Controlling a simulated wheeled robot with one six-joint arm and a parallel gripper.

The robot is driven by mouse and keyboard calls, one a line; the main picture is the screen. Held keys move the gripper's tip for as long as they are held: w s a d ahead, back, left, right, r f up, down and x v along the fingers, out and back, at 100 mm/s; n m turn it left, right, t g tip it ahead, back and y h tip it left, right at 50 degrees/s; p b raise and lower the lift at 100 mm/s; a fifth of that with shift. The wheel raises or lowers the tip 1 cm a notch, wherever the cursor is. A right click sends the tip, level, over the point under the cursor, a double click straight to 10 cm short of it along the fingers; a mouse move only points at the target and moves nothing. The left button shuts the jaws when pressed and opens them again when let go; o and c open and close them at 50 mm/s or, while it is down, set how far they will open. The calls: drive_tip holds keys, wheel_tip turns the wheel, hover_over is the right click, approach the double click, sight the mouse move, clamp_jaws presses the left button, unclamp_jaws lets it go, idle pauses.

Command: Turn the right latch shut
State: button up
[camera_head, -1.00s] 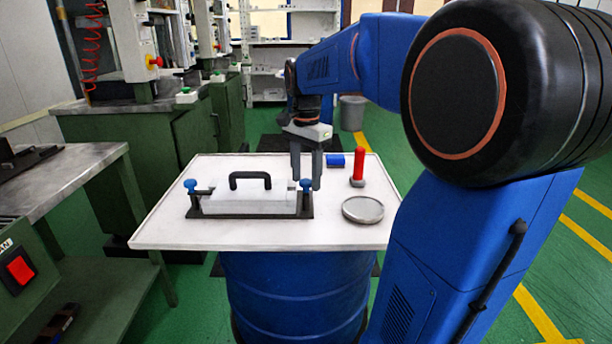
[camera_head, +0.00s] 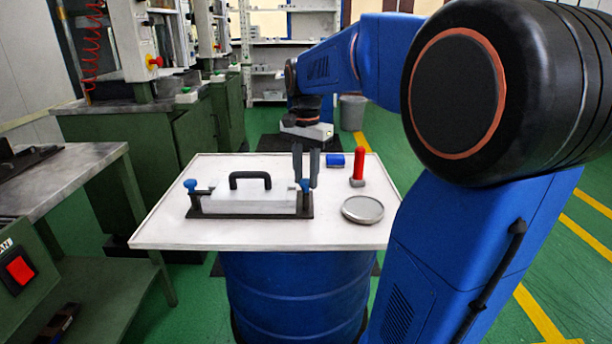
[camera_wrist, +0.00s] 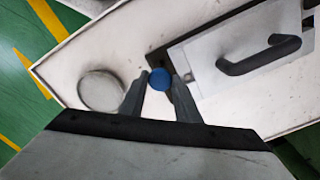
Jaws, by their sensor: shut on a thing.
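The mould (camera_head: 250,203) is a pale block with a black arched handle (camera_head: 250,175), on a dark base on the white table. The right latch (camera_head: 305,186) has a blue knob at the mould's right end; the knob also shows in the wrist view (camera_wrist: 159,79). My gripper (camera_head: 305,180) is shut on the right latch, with one dark finger on each side of the knob in the wrist view (camera_wrist: 160,84). The fingers partly hide the latch in the head view. The left latch (camera_head: 190,185), also blue-topped, stands at the other end.
A round metal dish (camera_head: 362,209) lies right of the mould. A red-handled tool (camera_head: 358,166) stands behind it, and a blue cylinder (camera_head: 335,160) lies near the back edge. The table's (camera_head: 160,232) front left is bare.

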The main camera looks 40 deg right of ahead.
sight(306, 181)
drive_tip(key=n, duration=0.4)
drive_tip(key=shift+n, duration=0.3)
drive_tip(key=n, duration=0.3)
drive_tip(key=shift+n, duration=0.3)
drive_tip(key=n, duration=0.4)
drive_tip(key=shift+n, duration=2.1)
drive_tip(key=o, duration=1)
drive_tip(key=shift+o, duration=0.2)
wheel_tip(306, 181, up, 18)
drive_tip(key=shift+f, duration=0.25)
